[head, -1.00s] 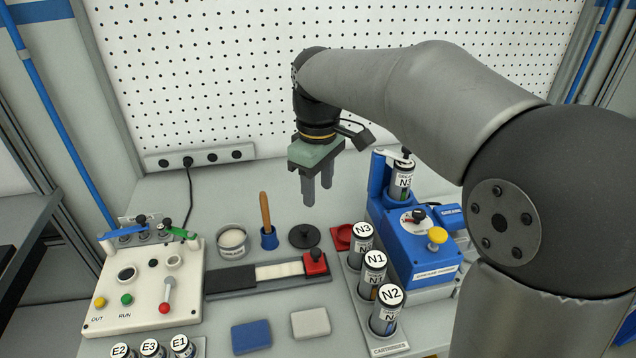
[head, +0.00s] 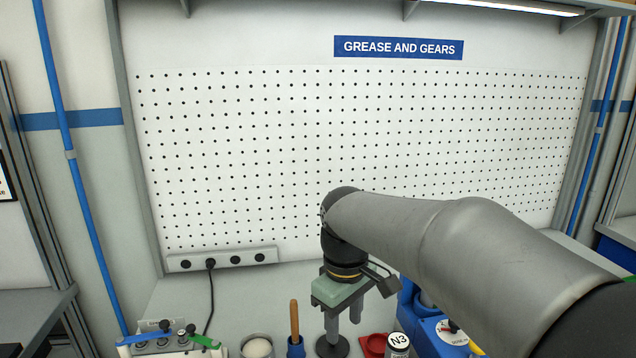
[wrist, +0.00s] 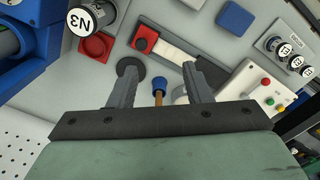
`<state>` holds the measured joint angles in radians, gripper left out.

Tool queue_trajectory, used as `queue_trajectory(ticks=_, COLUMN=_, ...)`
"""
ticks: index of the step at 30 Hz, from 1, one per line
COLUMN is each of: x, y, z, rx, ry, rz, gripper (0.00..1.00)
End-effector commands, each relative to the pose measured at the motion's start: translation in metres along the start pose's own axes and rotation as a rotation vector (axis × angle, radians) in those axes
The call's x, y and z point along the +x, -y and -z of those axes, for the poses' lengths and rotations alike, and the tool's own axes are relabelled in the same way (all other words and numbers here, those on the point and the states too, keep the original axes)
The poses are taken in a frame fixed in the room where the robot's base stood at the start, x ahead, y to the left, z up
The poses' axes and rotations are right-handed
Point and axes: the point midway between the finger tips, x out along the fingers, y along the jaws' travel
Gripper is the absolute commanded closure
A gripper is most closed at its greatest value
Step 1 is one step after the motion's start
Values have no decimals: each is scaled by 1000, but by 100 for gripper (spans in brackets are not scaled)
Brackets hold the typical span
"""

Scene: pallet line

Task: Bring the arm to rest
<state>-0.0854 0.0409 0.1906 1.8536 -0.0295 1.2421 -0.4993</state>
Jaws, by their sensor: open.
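My gripper (head: 344,326) hangs from my arm above the back part of the bench, fingers pointing down. In the wrist view my gripper (wrist: 155,85) shows two dark fingers spread apart with nothing held between them. Below and beyond the fingers are a wooden-handled tool in a blue holder (wrist: 160,84) and a round black disc with a knob (wrist: 130,68). Neither appears to be touched. In the head view the lower ends of the fingers are close to the bottom edge, in front of the disc (head: 332,347).
A blue machine (head: 442,332) and a cartridge marked N3 (head: 398,341) stand to the right of my gripper. A white control box (wrist: 262,90) and several E-marked cartridges show in the wrist view. The pegboard (head: 300,150) rises behind the bench, with a socket strip (head: 222,259) at its foot.

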Motion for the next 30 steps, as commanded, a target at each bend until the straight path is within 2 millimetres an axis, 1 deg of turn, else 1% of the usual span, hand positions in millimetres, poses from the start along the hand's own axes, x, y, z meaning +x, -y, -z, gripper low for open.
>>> queue_trajectory(ticks=1, x=5, y=3, z=-14, rx=46, ry=2, rz=-3, gripper=55)
queue_trajectory(ticks=2, x=9, y=4, z=-23, rx=80, ry=1, rz=-5, gripper=55)
queue_trajectory(ticks=5, x=25, y=9, z=-58, rx=211, ry=0, rz=-9, gripper=55)
queue_trajectory(ticks=6, x=32, y=12, z=-74, rx=273, ry=-2, rz=-10, gripper=55)
queue_trajectory(ticks=8, x=45, y=18, z=-100, rx=371, ry=-8, rz=-11, gripper=55)
queue_trajectory(ticks=9, x=55, y=23, z=-117, rx=438, ry=-11, rz=-9, gripper=55)
queue_trajectory(ticks=12, x=78, y=38, z=-155, rx=592, ry=-22, rz=-2, gripper=55)
queue_trajectory(ticks=15, x=95, y=49, z=-179, rx=698, ry=-31, rz=7, gripper=55)
queue_trajectory(ticks=19, x=105, y=57, z=-192, rx=760, ry=-36, rz=14, gripper=55)
queue_trajectory(ticks=30, x=105, y=57, z=-192, rx=760, ry=-36, rz=14, gripper=55)
